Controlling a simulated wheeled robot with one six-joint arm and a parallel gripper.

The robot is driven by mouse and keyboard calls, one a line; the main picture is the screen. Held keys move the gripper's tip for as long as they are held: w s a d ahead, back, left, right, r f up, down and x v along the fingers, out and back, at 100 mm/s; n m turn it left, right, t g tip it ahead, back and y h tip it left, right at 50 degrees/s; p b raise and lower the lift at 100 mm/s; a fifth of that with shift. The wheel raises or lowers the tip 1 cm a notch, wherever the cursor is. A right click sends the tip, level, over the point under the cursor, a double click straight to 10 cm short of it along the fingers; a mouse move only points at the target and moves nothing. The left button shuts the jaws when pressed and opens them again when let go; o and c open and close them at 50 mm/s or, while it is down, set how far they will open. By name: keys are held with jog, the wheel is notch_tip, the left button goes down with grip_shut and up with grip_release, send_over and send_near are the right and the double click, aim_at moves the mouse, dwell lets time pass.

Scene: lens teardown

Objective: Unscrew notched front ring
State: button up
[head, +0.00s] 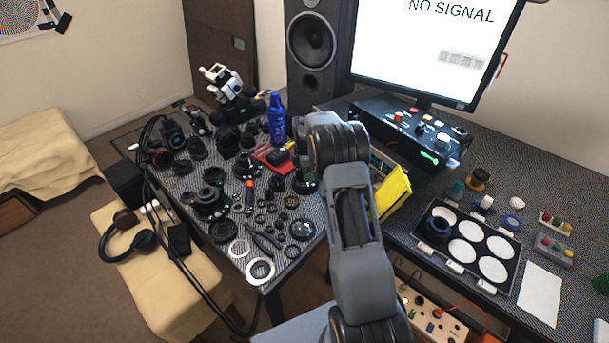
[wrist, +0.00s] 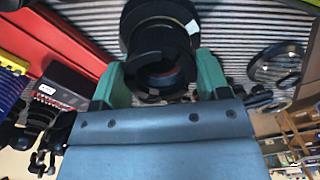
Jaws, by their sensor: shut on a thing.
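In the wrist view, a black lens barrel (wrist: 160,20) stands on the striped mat, with stepped round walls. A black ring (wrist: 160,84) with a gap in its near rim sits at the barrel's near end. My gripper (wrist: 161,76) has one green finger on each side of this ring and is shut on it. The ring still lies against the barrel; I cannot tell whether its thread is engaged. In the head view, my arm hides the gripper and this lens.
Many black lens parts and loose rings (head: 260,271) crowd the left table. A blue bottle (head: 276,118) stands behind them, near a red tray (head: 268,156). A yellow panel (head: 394,193) stands close right of my arm. A black tray (head: 508,262) with white round pads lies on the right desk.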

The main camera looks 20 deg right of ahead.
jog(key=shift+r, duration=0.45)
jog(key=shift+r+p, duration=0.1)
jog(key=shift+p, duration=0.2)
jog(key=shift+r+p, duration=1.2)
jog(key=shift+r, duration=0.75)
